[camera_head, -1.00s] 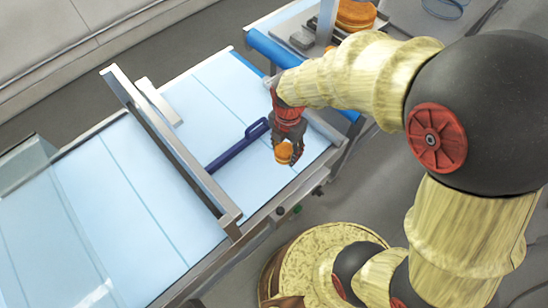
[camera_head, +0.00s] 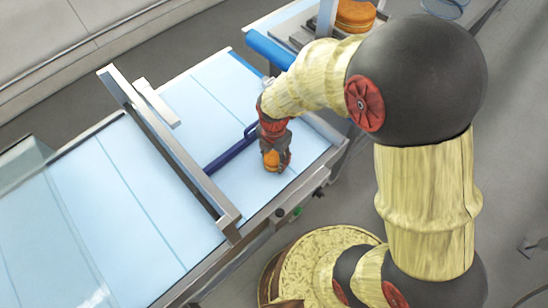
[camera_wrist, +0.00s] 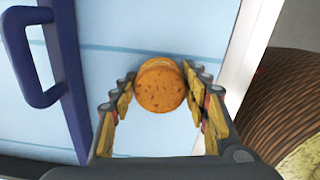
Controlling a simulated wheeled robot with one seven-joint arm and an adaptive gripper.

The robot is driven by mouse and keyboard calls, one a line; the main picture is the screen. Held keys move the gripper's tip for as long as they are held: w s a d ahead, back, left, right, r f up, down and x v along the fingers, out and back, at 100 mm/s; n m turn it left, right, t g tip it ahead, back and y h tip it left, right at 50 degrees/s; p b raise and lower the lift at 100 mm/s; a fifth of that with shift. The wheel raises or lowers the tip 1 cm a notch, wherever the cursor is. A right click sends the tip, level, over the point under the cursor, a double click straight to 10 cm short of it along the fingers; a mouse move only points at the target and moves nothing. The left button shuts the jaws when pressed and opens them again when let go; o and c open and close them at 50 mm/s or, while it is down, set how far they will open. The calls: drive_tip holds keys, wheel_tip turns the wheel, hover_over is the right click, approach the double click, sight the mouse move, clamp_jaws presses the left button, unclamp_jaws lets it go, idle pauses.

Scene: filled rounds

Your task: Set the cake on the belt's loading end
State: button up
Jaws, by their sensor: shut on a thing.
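The cake (camera_head: 270,160) is a small round orange-brown filled round. My gripper (camera_head: 276,163) is shut on it at the near right part of the belt. In the wrist view the cake (camera_wrist: 160,86) sits between the two fingers (camera_wrist: 160,100), with pale belt behind it. Whether the cake touches the belt is hard to tell. The belt (camera_head: 200,90) is pale blue with thin cross lines. A metal gate frame (camera_head: 165,140) spans it left of my gripper.
A dark blue bar with a handle (camera_head: 230,155) lies across the belt just left of my gripper; it also shows in the wrist view (camera_wrist: 70,60). A blue roller (camera_head: 268,50) is behind. A larger stacked round (camera_head: 355,15) stands on a tray at the back. A green button (camera_head: 296,212) is on the near rail.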

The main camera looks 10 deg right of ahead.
drive_tip(key=o, duration=0.8)
drive_tip(key=shift+f, duration=0.1)
drive_tip(key=shift+c, duration=0.2)
wheel_tip(320, 180, up, 12)
drive_tip(key=p, duration=0.2)
wheel_tip(320, 180, up, 7)
drive_tip(key=m+t, duration=0.1)
drive_tip(key=m, duration=0.5)
hover_over(274, 157)
drive_tip(key=s+d, duration=0.1)
drive_tip(key=d, duration=0.2)
drive_tip(key=s+d+r+m+t, duration=0.2)
drive_tip(key=s+d+r+m, duration=0.2)
drive_tip(key=m, duration=0.6)
drive_tip(key=s+d+r+m+t, duration=0.2)
drive_tip(key=s+d+r+m, duration=0.2)
drive_tip(key=s+r+m, duration=0.3)
drive_tip(key=r+m, duration=0.1)
drive_tip(key=m, duration=0.2)
drive_tip(key=shift+s+d+m+t, duration=0.3)
drive_tip(key=shift+d, duration=0.05)
drive_tip(key=shift+r, duration=0.1)
